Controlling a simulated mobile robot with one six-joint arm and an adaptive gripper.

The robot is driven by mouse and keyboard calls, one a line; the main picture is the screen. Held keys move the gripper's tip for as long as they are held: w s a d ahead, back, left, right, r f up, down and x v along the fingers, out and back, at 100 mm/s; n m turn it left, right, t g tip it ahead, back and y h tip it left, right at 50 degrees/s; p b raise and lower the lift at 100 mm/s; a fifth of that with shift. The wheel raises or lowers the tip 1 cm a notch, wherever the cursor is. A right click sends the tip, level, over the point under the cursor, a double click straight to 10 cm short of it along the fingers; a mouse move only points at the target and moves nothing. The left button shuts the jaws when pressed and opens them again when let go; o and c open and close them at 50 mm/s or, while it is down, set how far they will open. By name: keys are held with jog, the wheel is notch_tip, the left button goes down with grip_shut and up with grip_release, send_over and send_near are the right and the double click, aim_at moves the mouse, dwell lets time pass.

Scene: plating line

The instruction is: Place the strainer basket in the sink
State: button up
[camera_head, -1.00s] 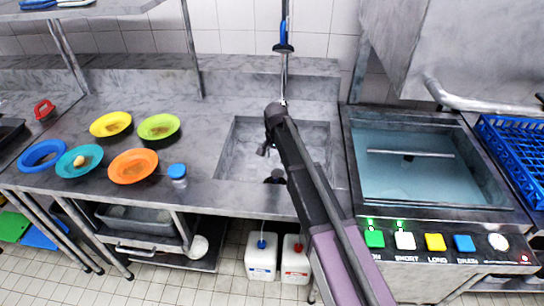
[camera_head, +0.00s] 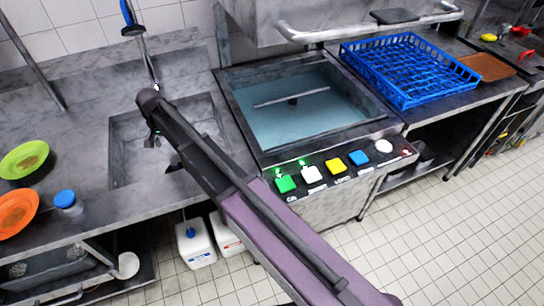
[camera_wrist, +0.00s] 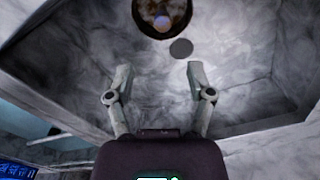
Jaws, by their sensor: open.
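The sink (camera_head: 128,158) is a grey rectangular basin in the counter, left of the water-filled machine. My gripper (camera_head: 153,138) hangs over the sink, its fingers small in the head view. In the wrist view my gripper (camera_wrist: 159,78) is open and empty, with the two fingers spread apart above the basin. A dark round thing with a pale centre (camera_wrist: 163,15), cut by the top edge, may be the strainer basket. It lies beyond the fingertips, apart from them. A dark shape (camera_head: 173,167) at the sink's front edge may be the same thing. A flat grey disc (camera_wrist: 181,48) shows beside it.
A spray hose (camera_head: 131,22) hangs behind the sink. A machine with water (camera_head: 300,105) and a blue rack (camera_head: 410,70) are to the right.

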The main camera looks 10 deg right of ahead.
jog(key=shift+n, duration=0.4)
jog(key=s+d, duration=0.1)
jog(key=d, duration=0.7)
jog(key=s+d, duration=0.2)
jog(key=d, duration=0.6)
jog(key=s+d, duration=0.2)
jog(key=d, duration=0.6)
jog(key=shift+s+d, duration=0.15)
jog(key=shift+s, duration=0.05)
jog(key=shift+n, duration=0.5)
jog(key=s+d, duration=0.3)
jog(key=d, duration=0.2)
jog(key=s+d, duration=0.4)
jog(key=d, duration=0.2)
jog(key=s+d, duration=0.4)
jog(key=d, duration=0.1)
jog(key=shift+d, duration=0.4)
jog(key=shift+s+d, duration=0.3)
jog(key=shift+d, duration=0.15)
jog(key=shift+c, duration=0.8)
jog(key=shift+a, duration=0.1)
